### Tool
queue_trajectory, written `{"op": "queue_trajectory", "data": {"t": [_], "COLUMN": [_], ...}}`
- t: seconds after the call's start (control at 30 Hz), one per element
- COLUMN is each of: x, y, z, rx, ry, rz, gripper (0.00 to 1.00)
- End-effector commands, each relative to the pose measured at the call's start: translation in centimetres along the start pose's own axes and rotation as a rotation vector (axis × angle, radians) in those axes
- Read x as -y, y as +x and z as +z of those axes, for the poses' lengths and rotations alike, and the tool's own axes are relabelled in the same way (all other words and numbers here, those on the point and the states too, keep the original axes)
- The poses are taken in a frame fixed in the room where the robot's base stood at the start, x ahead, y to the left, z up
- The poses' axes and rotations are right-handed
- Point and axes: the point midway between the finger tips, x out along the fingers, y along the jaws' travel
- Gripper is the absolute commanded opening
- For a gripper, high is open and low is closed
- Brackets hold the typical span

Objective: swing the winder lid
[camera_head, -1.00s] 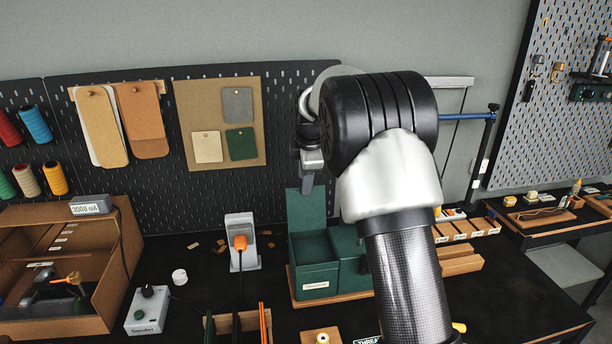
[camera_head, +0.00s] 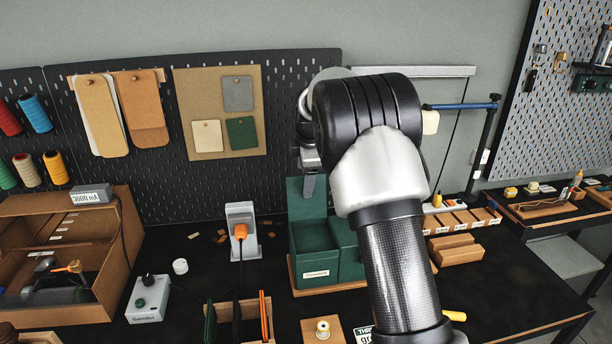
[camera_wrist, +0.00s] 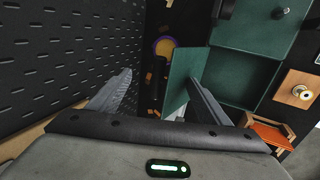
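The green winder box (camera_head: 314,255) stands on a wooden base on the black bench, with a pale label on its front. Its green lid (camera_head: 306,203) stands upright at the back left, and the left compartment is uncovered. My gripper (camera_head: 309,186) points down at the lid's top edge; the arm hides part of the box's right side. In the wrist view my gripper (camera_wrist: 160,77) is open, with its fingers wide apart. The lid (camera_wrist: 180,85) shows beside and behind the right finger; I cannot tell whether they touch. The open box (camera_wrist: 240,75) lies to its right.
A grey device with an orange plug (camera_head: 242,230) stands left of the box. A wooden rack (camera_head: 262,308) and a spool on a block (camera_head: 322,330) are in front. A perforated black board (camera_head: 160,195) rises close behind.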

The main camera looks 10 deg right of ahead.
Motion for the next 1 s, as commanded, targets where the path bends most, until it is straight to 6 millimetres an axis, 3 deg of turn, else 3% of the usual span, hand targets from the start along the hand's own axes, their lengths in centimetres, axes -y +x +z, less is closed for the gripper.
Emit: {"op": "queue_trajectory", "data": {"t": [0.03, 1.0], "x": [0.1, 0.69], "y": [0.87, 0.79], "z": [-0.1, -0.09], "rx": [0.0, 0.0], "ry": [0.0, 0.0], "rz": [0.004, 0.003], "gripper": [0.59, 0.59]}}
